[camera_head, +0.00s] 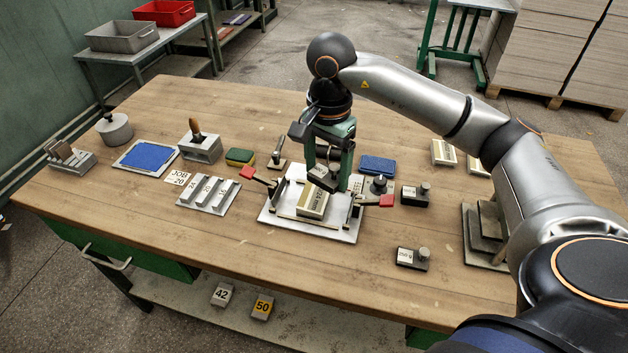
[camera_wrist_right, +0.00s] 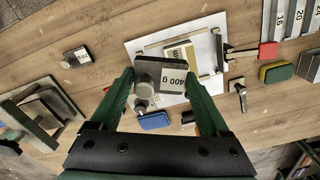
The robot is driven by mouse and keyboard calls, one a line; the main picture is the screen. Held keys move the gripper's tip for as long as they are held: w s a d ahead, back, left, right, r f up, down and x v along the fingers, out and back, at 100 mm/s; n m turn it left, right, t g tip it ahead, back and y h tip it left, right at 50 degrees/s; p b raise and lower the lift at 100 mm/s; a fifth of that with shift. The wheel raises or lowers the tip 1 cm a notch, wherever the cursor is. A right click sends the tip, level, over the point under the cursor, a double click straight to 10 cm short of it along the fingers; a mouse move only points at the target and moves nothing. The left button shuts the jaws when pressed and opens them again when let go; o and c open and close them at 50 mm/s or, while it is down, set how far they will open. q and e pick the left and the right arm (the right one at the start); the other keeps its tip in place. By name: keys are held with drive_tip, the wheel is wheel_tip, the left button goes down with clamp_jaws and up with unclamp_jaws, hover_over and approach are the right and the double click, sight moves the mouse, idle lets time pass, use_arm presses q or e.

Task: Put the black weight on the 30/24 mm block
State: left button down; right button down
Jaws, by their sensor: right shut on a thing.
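My right gripper (camera_head: 329,172) is shut on a black weight (camera_head: 321,180). In the right wrist view the weight (camera_wrist_right: 168,77) sits between the green fingers, with a knob and a "400 g" label. The 30/24 mm block (camera_head: 312,203), pale with a partly readable label, lies on a light plate (camera_head: 284,226) between red-handled clamps. The weight is at the block's far end; I cannot tell whether they touch. In the right wrist view the weight partly hides the block (camera_wrist_right: 181,52). My left gripper is not in view.
Two other black weights, one nearer the front (camera_head: 408,260) and one beside the plate (camera_head: 411,196), stand to the right. A red clamp handle (camera_head: 386,200) is close by. A blue pad (camera_head: 378,165) lies behind. The front of the wooden table is clear.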

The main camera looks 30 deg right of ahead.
hover_over(314, 197)
wheel_tip(314, 197, down, 6)
drive_tip(key=shift+d+f, duration=0.1)
drive_tip(key=shift+f, duration=0.1)
wheel_tip(314, 197, down, 3)
drive_tip(key=shift+r+p, duration=0.1)
drive_tip(key=shift+p, duration=0.45)
drive_tip(key=shift+f+b, duration=0.5)
unclamp_jaws()
drive_tip(key=shift+r, duration=0.1)
drive_tip(key=shift+r+p, duration=0.25)
drive_tip(key=shift+p, duration=0.15)
wheel_tip(314, 197, up, 12)
drive_tip(key=shift+b, duration=0.35)
